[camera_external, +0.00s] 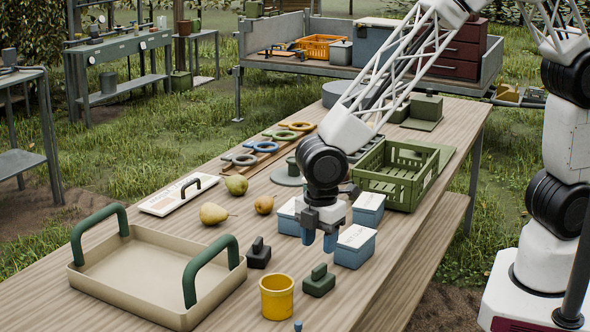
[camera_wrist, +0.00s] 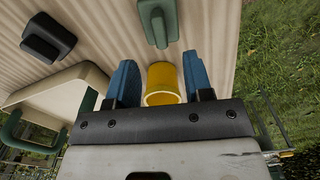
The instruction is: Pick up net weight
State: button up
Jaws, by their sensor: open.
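Two small handled blocks that look like weights stand on the wooden table: a black one (camera_external: 259,254) and a dark green one (camera_external: 319,281). I cannot tell which is called the net weight. In the wrist view the black block (camera_wrist: 48,38) is upper left and the green block (camera_wrist: 157,22) is top centre. My gripper (camera_external: 320,241) has blue fingers, points down above the table, and is open and empty. It is behind the green block and right of the black one, touching neither. The fingers also show in the wrist view (camera_wrist: 162,84).
A yellow cup (camera_external: 277,298) stands left of the green block. A beige tray (camera_external: 150,255) with green handles is at left. Blue-grey boxes (camera_external: 355,247) stand close around my gripper. A green crate (camera_external: 397,174) is behind, and pears (camera_external: 214,214) lie behind the tray.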

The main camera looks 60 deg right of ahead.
aim_at(320, 266)
jog(key=shift+f, duration=1.05)
jog(key=shift+f, duration=0.1)
jog(key=shift+d+f, duration=0.1)
jog(key=shift+f, duration=2.4)
jog(key=shift+c, duration=0.3)
grip_shut()
